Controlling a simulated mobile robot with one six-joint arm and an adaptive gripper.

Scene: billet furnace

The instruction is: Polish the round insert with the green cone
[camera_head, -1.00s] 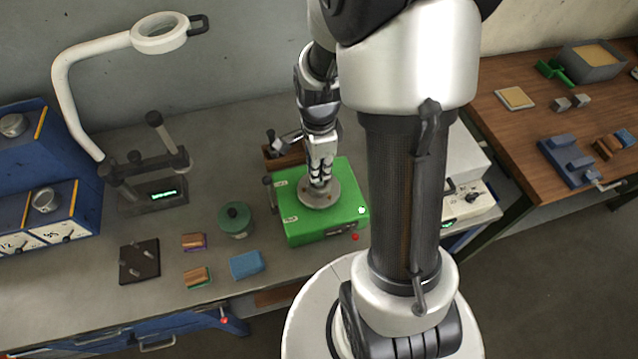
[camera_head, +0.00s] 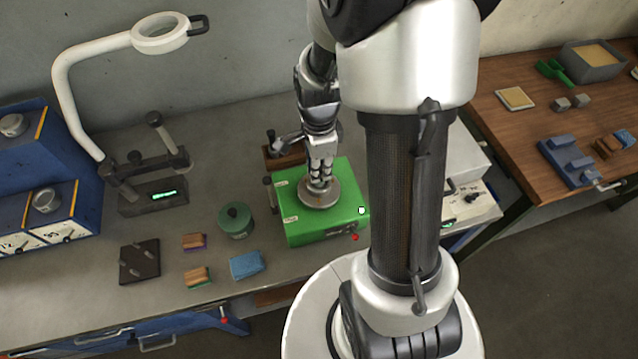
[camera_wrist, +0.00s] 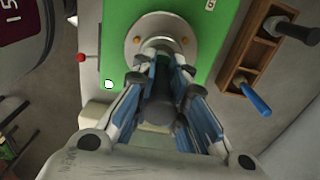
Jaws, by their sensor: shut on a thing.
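My gripper (camera_head: 319,181) is over the round metal plate (camera_head: 313,203) on top of the green box machine (camera_head: 325,227). In the wrist view, my gripper (camera_wrist: 160,72) is shut on a dark-handled tool (camera_wrist: 158,100) between its fingers. The tool points at the middle of the round plate (camera_wrist: 193,29). The tool's tip and the round insert are mostly hidden by the fingers, so I cannot tell the cone's colour or whether it touches.
A wooden rack (camera_wrist: 236,67) with a blue-handled tool (camera_wrist: 254,97) and a black-handled tool (camera_wrist: 278,26) stands beside the machine. A green round tin (camera_head: 236,220), a blue block (camera_head: 246,265) and two brushes sit left. A lamp (camera_head: 75,100) stands at the back left.

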